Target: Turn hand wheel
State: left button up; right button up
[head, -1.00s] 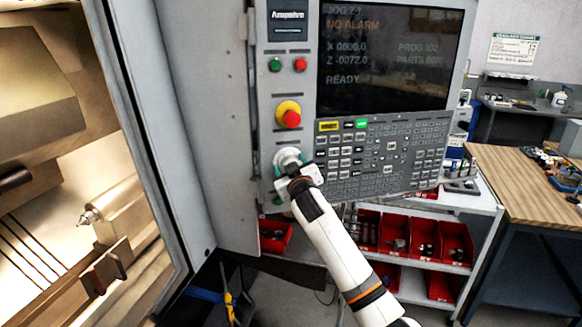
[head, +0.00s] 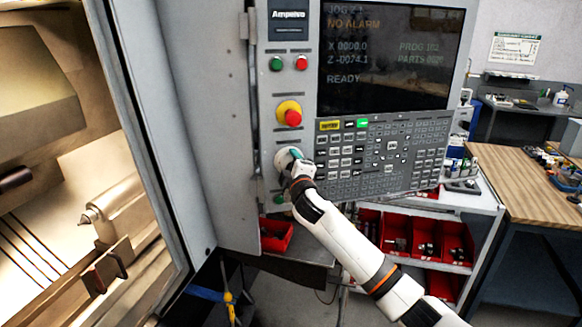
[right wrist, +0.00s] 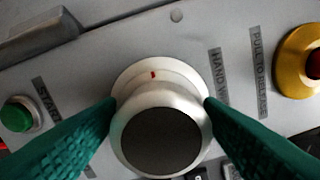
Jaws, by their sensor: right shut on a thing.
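The hand wheel (right wrist: 160,135) is a silver round knob with a dark face on the grey control panel. A red mark shows on the ring behind it in the right wrist view. In the head view the hand wheel (head: 285,158) is partly hidden by my right gripper (head: 296,157). My right gripper (right wrist: 160,112) has green fingers on both sides of the knob, shut on it. The display (head: 390,55) reads JOG, NO ALARM, X 0000.0, Z -0074.1 and READY. My left gripper is out of view.
A red-and-yellow emergency stop (head: 290,113) sits just above the wheel. A green button (head: 276,64) and a red button (head: 301,63) are higher up. The keypad (head: 385,155) lies to the right. The open machine doorway is left; red bins (head: 455,243) stand below.

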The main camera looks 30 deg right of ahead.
jog(key=shift+n, duration=0.7)
jog(key=o, duration=0.7)
jog(key=shift+s, duration=0.1)
jog(key=shift+s+a+f, duration=0.1)
jog(key=shift+s+a, duration=0.05)
jog(key=shift+s, duration=0.1)
jog(key=b+v, duration=0.4)
jog(key=v, duration=0.7)
jog(key=shift+s, duration=0.15)
